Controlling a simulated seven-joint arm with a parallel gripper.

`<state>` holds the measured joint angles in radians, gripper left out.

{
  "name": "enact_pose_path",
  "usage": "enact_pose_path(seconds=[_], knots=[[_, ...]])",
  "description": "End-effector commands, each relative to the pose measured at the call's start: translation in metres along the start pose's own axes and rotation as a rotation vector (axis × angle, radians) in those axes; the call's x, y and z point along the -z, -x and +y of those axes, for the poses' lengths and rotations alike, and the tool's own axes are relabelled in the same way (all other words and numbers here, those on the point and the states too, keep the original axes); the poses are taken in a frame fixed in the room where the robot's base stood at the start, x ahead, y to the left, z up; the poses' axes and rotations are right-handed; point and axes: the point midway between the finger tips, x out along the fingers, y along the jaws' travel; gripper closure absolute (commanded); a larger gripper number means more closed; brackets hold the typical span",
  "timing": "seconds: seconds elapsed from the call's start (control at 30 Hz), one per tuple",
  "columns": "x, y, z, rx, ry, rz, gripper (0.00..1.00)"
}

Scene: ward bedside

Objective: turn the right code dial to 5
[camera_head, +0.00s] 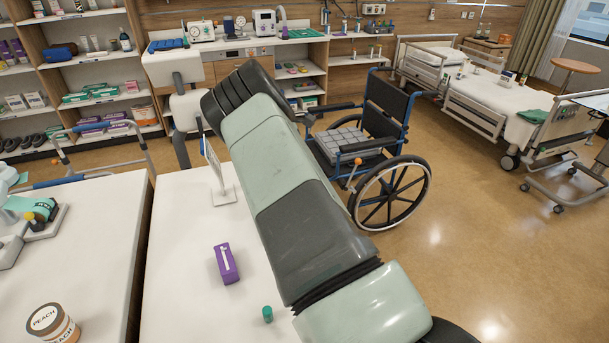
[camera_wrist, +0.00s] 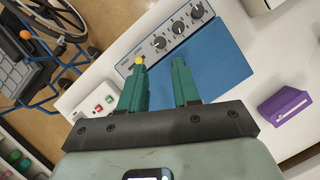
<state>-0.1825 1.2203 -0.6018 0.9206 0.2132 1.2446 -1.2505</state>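In the wrist view, a light grey panel with three black dials stands at the top, joined to a flat blue surface (camera_wrist: 215,65). The right dial (camera_wrist: 195,13) is the farthest right in the picture; the middle dial (camera_wrist: 177,28) and left dial (camera_wrist: 158,42) are beside it. Their pointers and markings are too small to read. My gripper (camera_wrist: 161,66) has its two green fingers apart, with nothing held between them. The fingertips appear just below the dial row; contact is not visible. In the head view, my arm hides the gripper, and the panel does not show.
A purple box (camera_head: 226,263) and a small green cylinder (camera_head: 267,314) are on the white table (camera_head: 185,290). A white upright stand (camera_head: 222,195) is farther back. In the wrist view, a yellow knob (camera_wrist: 139,60) shows by the left fingertip. A wheelchair (camera_head: 385,150) stands beyond the table.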

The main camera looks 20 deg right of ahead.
Motion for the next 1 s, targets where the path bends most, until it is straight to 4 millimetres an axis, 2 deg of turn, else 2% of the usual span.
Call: enact_pose_path(seconds=[0.1, 0.2, 0.57, 0.67, 0.83, 0.9, 1.0], knots=[[0.0, 0.016, 0.001, -0.002, 0.0, 0.002, 0.68], [0.0, 0.023, 0.0, -0.001, 0.001, 0.001, 0.68], [-0.001, 0.025, 0.0, 0.002, -0.002, 0.004, 0.69], [-0.013, 0.015, 0.002, 0.024, -0.027, 0.063, 0.69], [-0.051, -0.019, 0.001, 0.081, -0.142, 0.346, 0.69], [-0.063, -0.025, -0.003, 0.082, -0.204, 0.475, 0.69], [-0.077, -0.024, -0.008, 0.06, -0.287, 0.622, 0.69]])
